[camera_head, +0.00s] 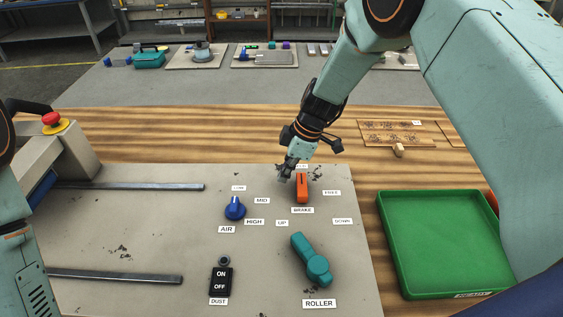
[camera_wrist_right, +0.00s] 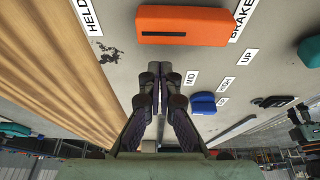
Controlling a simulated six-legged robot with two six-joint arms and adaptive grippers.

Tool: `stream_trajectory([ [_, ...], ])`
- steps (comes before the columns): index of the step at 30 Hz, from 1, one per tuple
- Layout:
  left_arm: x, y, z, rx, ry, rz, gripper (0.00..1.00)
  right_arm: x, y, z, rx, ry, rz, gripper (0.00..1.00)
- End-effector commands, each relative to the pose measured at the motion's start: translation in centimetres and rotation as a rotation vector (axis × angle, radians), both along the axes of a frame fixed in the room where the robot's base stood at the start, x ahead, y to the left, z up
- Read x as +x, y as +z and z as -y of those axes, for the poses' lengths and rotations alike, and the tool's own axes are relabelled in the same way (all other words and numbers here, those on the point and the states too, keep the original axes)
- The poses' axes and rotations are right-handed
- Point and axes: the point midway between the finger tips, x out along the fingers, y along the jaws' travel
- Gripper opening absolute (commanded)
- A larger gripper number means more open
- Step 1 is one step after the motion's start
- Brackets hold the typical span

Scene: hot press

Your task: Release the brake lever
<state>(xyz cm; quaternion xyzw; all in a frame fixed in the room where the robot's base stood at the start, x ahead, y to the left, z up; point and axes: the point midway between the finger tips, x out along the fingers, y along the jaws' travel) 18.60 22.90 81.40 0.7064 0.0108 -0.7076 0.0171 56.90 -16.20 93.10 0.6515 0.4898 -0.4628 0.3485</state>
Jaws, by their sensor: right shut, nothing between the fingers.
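The orange brake lever (camera_head: 302,188) stands on the grey panel (camera_head: 150,230), above the BRAKE label in the head view. In the right wrist view the orange lever (camera_wrist_right: 183,26) lies across the top, just beyond my fingertips. My right gripper (camera_head: 287,174) is shut and empty, its tips just up and left of the lever. A narrow gap shows between the fingertips (camera_wrist_right: 160,70) and the lever in the wrist view; whether they touch I cannot tell. My left gripper is not in view; part of my left arm shows at the left edge.
The blue AIR knob (camera_head: 235,208), the teal ROLLER lever (camera_head: 312,261) and the black DUST switch (camera_head: 221,281) are on the same panel. A green tray (camera_head: 384,240) is at right. A red emergency button (camera_head: 53,119) is at left.

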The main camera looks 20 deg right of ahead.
Motion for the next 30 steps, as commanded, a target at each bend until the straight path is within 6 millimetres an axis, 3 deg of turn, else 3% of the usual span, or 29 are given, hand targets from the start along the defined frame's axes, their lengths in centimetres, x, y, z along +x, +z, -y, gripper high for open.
stream_trajectory([
  [7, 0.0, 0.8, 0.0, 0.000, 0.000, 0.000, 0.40, -0.6, 0.1, 1.9, 0.001, 0.001, -0.002, 0.00],
  [30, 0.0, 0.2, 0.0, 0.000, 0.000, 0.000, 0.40, -0.6, 0.0, 2.2, 0.000, -0.065, -0.001, 0.00],
])
